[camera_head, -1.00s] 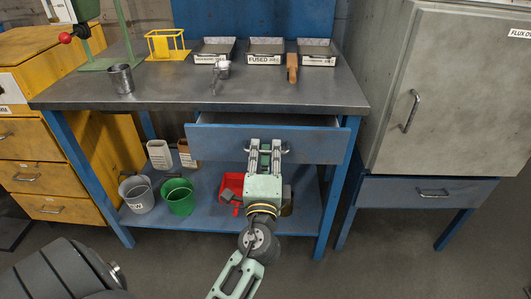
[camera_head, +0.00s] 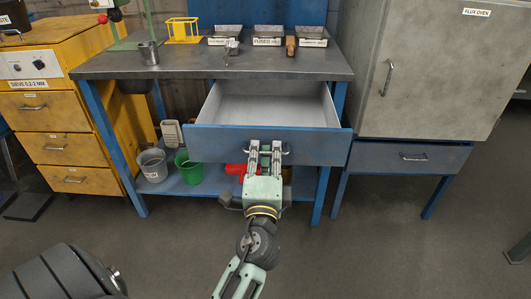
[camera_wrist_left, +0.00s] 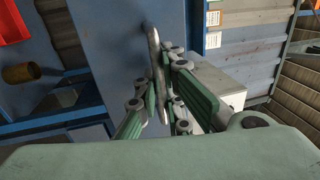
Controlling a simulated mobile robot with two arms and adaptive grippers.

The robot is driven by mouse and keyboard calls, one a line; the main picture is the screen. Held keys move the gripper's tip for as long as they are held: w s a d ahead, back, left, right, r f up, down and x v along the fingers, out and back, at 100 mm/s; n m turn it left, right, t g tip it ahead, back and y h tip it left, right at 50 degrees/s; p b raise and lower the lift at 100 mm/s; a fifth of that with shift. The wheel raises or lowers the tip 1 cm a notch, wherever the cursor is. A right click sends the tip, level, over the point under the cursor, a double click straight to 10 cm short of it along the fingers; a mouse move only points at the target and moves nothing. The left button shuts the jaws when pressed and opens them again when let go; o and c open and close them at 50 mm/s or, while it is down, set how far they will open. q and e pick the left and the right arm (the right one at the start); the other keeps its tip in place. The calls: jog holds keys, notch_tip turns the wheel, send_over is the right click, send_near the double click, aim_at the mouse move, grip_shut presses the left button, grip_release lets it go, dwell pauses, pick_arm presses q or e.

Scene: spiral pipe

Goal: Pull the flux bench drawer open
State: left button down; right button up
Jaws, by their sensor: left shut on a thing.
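The flux bench drawer (camera_head: 215,145) has a blue front and a pale, empty-looking inside. It stands well out from under the grey bench top (camera_head: 190,65). My left gripper (camera_head: 266,152) is at the middle of the drawer front, its fingers shut on the metal bar handle (camera_head: 287,152). In the left wrist view the handle (camera_wrist_left: 155,55) passes between the green fingers (camera_wrist_left: 160,105), with the blue drawer front (camera_wrist_left: 110,40) behind. My right gripper is not in view.
A grey oven cabinet (camera_head: 430,70) on a blue stand is at the right, and a yellow drawer cabinet (camera_head: 60,110) at the left. Buckets, one green (camera_head: 188,165), stand on the lower shelf. The floor in front (camera_head: 380,240) is clear.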

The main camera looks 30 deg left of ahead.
pick_arm(q)
jog(key=c, duration=1.9)
grip_release()
jog(key=shift+o, duration=0.2)
jog(key=v, duration=1.2)
